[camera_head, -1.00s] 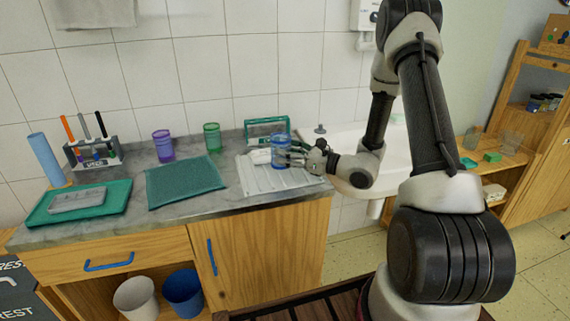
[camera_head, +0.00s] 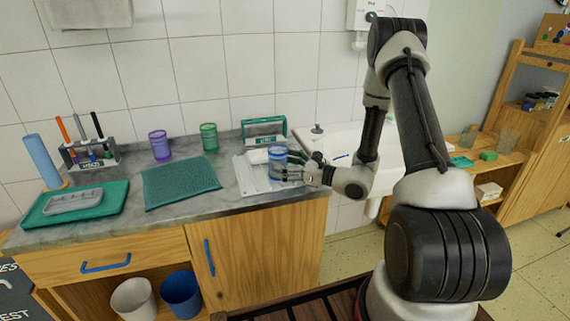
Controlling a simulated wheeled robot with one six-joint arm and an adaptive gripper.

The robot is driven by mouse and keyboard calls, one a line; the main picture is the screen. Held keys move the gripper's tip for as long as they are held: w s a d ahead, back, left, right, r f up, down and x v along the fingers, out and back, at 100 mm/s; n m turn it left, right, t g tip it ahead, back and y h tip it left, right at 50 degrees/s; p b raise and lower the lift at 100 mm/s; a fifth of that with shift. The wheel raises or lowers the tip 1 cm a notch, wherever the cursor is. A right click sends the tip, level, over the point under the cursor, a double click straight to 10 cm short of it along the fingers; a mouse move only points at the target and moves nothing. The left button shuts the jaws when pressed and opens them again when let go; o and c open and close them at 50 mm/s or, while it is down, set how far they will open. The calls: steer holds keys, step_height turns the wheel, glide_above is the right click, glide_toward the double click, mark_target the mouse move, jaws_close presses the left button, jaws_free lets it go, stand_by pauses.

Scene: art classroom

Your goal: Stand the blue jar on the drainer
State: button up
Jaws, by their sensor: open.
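The blue jar (camera_head: 277,162) is upright on the white ribbed drainer (camera_head: 250,178), towards its right side. My gripper (camera_head: 289,168) is at the jar from the right, low over the drainer. Its fingers are open and reach to the jar's right side; whether they touch it is too small to tell. Part of the drainer is hidden behind the jar and my gripper.
A purple jar (camera_head: 160,145) and a green jar (camera_head: 209,137) stand by the wall. A green-framed holder (camera_head: 264,128) stands behind the drainer. A teal mat (camera_head: 180,182) lies left of it, the sink (camera_head: 340,146) right. A brush rack (camera_head: 90,153) stands further left.

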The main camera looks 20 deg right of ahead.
steer(key=shift+r, duration=0.2)
steer(key=v, duration=1.2)
steer(key=s+a+r+n+g, duration=0.4)
steer(key=s+r+n+g, duration=0.2)
steer(key=s+n, duration=0.2)
steer(key=s+a+r+n+g, duration=0.4)
steer(key=s+r+n+g, duration=0.2)
steer(key=s+n+g, duration=0.15)
steer(key=s+d+r+n+t+h, duration=0.5)
steer(key=s+d+r+n+h, duration=0.3)
steer(key=d+r+n+h, duration=0.2)
steer(key=d+n+h, duration=0.1)
steer(key=d+h, duration=0.1)
steer(key=shift+s+d+r+h, duration=0.3)
steer(key=shift+s+r+h, duration=0.05)
steer(key=shift+s+h, duration=0.05)
steer(key=shift+d+n, duration=0.1)
steer(key=shift+n, duration=0.15)
